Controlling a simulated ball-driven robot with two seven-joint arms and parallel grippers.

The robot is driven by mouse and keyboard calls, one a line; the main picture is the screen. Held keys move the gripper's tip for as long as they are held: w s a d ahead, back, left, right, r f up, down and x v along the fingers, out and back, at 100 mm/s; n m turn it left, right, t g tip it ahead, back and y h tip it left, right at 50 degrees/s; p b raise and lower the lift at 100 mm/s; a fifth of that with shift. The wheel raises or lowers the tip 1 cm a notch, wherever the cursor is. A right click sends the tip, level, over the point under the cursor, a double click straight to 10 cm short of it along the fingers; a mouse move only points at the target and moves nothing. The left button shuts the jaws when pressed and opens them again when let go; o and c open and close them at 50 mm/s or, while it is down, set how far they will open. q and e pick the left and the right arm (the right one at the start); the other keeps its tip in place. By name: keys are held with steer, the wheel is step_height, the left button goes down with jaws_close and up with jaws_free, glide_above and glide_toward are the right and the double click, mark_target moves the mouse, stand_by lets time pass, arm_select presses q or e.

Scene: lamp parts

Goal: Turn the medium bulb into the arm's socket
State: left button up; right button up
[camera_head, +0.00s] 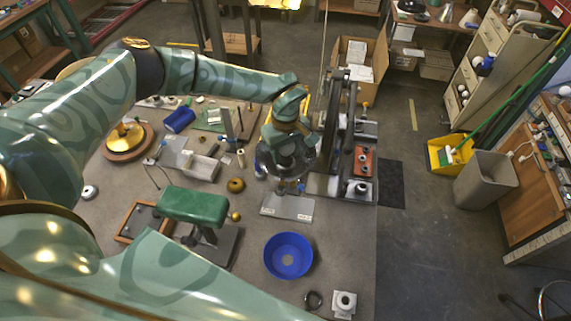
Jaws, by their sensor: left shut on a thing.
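My left gripper (290,181) points down over the back right part of the table, above the far edge of a small grey plate (287,207) with white labels. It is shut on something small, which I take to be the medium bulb. The gripper's body hides most of it, and I cannot tell its tilt or whether it touches a socket. The lamp arm's socket cannot be made out. My right gripper is not in view.
A dark upright frame (340,130) stands close right of my left gripper. A blue bowl (288,256) sits near the front.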

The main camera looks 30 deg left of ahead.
arm_select(q)
steer(key=m, duration=0.6)
steer(key=shift+m, duration=0.4)
steer(key=o, duration=0.4)
steer(key=shift+m, duration=0.4)
steer(key=o, duration=0.5)
